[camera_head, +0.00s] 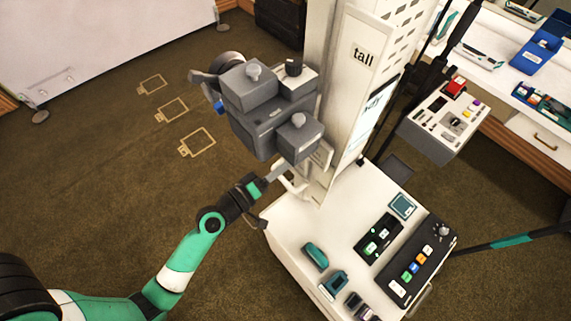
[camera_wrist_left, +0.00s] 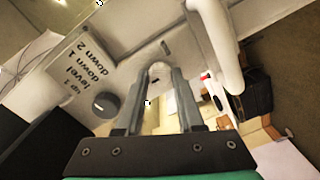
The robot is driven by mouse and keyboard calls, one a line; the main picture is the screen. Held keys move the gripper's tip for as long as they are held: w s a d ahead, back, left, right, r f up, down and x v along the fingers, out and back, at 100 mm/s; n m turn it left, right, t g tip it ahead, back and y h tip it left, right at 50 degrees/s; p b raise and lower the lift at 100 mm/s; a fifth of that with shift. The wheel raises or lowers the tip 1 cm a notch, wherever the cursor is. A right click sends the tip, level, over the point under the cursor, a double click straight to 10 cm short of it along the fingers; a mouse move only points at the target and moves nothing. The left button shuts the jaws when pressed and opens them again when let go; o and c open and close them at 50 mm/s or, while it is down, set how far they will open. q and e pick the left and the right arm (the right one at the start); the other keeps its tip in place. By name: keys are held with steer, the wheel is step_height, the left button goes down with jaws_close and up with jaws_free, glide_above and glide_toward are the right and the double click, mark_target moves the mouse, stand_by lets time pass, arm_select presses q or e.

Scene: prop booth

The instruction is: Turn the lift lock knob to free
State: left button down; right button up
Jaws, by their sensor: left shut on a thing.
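My left gripper (camera_head: 268,178) reaches in front of the white column, below the grey boxy head (camera_head: 268,115). In the left wrist view its fingers (camera_wrist_left: 160,88) are shut on a small pale rounded knob (camera_wrist_left: 158,70) on the light panel. The fingers cover its sides, and I see no label for it, so I cannot read its setting. My right gripper is not in view.
A white curved handle (camera_wrist_left: 217,45) stands close to the right of the fingers. The white column (camera_head: 345,85) bears a "tall" sign. The white cart top (camera_head: 290,235) holds control panels and small teal items. Open carpet lies left.

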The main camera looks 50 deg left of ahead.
arm_select(q)
steer(key=c, duration=0.5)
jaws_free()
steer(key=s+b, duration=0.2)
steer(key=s, duration=0.4)
steer(key=s+b, duration=0.1)
steer(key=s, duration=0.4)
steer(key=shift+s+r+b, duration=0.2)
steer(key=shift+s+b, duration=0.15)
